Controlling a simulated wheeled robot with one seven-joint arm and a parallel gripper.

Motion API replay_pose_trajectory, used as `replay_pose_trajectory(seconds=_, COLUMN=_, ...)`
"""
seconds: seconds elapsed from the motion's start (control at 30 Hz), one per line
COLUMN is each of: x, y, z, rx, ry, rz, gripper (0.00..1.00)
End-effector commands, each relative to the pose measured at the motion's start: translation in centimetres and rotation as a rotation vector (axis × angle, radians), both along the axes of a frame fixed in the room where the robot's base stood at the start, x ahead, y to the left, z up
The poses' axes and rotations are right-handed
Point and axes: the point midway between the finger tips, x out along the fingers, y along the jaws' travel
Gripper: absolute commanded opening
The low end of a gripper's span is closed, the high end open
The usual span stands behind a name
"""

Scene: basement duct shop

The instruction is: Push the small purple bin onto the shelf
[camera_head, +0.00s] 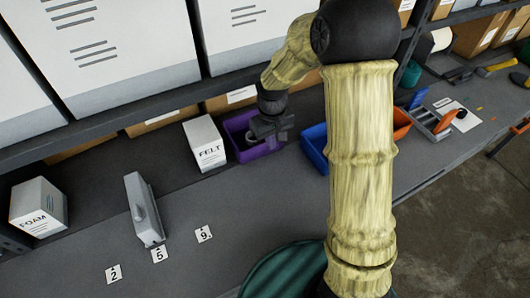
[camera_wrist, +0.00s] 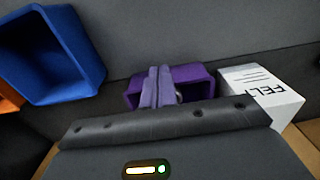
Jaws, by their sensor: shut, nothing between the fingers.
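The small purple bin (camera_head: 236,127) stands upright near the back of the grey bench, beside the white FELT box. My gripper (camera_head: 266,138) is at the bin's front right and covers part of it. In the wrist view my shut fingers (camera_wrist: 159,88) overlap the purple bin (camera_wrist: 203,80); nothing is held between them. I cannot tell whether they touch the bin. A dark shelf (camera_head: 95,122) with large white boxes on it runs above the back of the bench. The darker strip (camera_head: 90,168) below it reaches the bin's left side.
The FELT box (camera_head: 205,143) is close on the bin's left, a blue bin (camera_head: 314,148) on its right. A FOAM box (camera_head: 38,205), a grey tool (camera_head: 143,210) and number cards (camera_head: 204,234) lie further left. Cardboard boxes (camera_head: 162,121) sit behind. The bench front is mostly clear.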

Motion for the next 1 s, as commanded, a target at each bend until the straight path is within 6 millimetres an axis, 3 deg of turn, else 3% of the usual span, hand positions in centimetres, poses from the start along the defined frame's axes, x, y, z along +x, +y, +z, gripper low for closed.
replay_pose_trajectory(seconds=0.27, x=-0.1, y=0.0, z=-1.1, rx=0.0, ry=0.003, rz=-0.001, gripper=0.0)
replay_pose_trajectory(seconds=0.87, x=-0.1, y=0.0, z=-10.0, rx=-0.001, ry=0.004, rz=-0.001, gripper=0.0)
replay_pose_trajectory(seconds=1.0, x=1.9, y=0.8, z=-9.7, rx=0.001, ry=-0.002, rz=-0.001, gripper=0.0)
